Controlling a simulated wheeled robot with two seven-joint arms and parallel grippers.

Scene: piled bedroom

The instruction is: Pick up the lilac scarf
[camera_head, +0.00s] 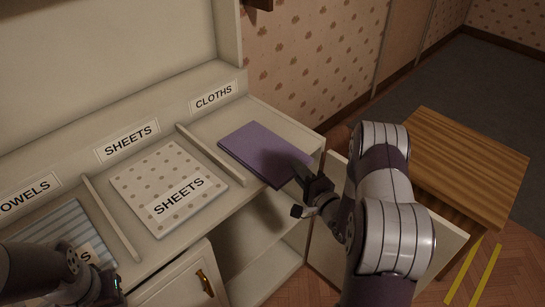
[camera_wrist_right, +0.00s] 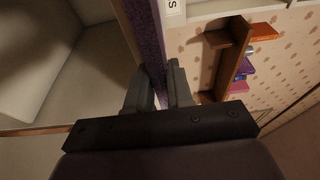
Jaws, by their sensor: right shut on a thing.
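The lilac scarf (camera_head: 262,152) is a flat folded purple rectangle on the cabinet top, in the section labelled CLOTHS. Its near right corner reaches to the front edge. My right gripper (camera_head: 302,180) is at that edge and shut on the scarf. In the right wrist view the scarf (camera_wrist_right: 149,38) shows edge-on as a purple strip running between the two fingers (camera_wrist_right: 160,88). My left gripper (camera_head: 108,288) is partly in view at the bottom left, over the towels section, away from the scarf; its jaws cannot be made out.
A patterned folded sheet (camera_head: 165,183) lies in the SHEETS section, and a striped towel (camera_head: 62,232) in the TOWELS section. Low dividers (camera_head: 205,152) separate the sections. An open compartment (camera_head: 262,245) lies below the scarf. A wooden table (camera_head: 460,160) stands at the right.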

